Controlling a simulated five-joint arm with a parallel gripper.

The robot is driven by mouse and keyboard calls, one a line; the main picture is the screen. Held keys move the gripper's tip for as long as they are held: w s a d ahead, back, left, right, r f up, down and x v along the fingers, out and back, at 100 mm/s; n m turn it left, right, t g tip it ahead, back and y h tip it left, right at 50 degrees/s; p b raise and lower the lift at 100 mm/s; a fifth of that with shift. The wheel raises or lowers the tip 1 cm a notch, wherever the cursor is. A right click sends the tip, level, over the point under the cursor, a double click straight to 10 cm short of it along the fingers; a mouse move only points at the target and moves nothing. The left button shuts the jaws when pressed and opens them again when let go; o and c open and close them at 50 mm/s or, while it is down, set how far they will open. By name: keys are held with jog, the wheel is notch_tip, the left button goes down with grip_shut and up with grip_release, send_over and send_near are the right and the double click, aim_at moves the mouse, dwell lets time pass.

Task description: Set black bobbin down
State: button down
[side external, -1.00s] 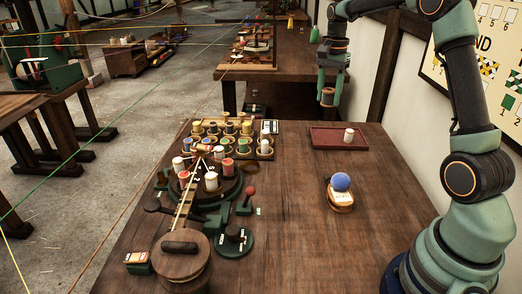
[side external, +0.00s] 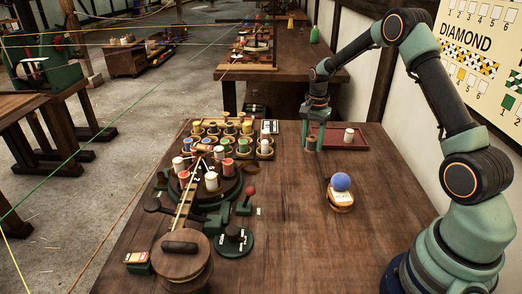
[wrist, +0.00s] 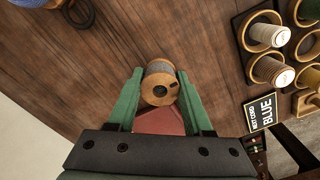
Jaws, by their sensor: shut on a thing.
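My gripper (wrist: 160,95) is shut on a bobbin (wrist: 160,68) with pale wooden ends and dark grey thread, which I take as the black bobbin. In the wrist view its round end faces the camera between the green fingers. In the side view my gripper (side external: 315,145) hangs low by the left end of the dark red tray (side external: 355,145); the held bobbin is mostly hidden there by the fingers. Part of the tray (wrist: 160,124) shows below the bobbin in the wrist view. I cannot tell whether the bobbin touches anything.
A white bobbin (side external: 348,135) stands on the tray. The table's right front is bare.

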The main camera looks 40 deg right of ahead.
aim_at(310, 161)
jog(key=shift+f, duration=2.2)
jog(key=shift+f, duration=0.1)
jog(key=shift+c, duration=1.5)
grip_release()
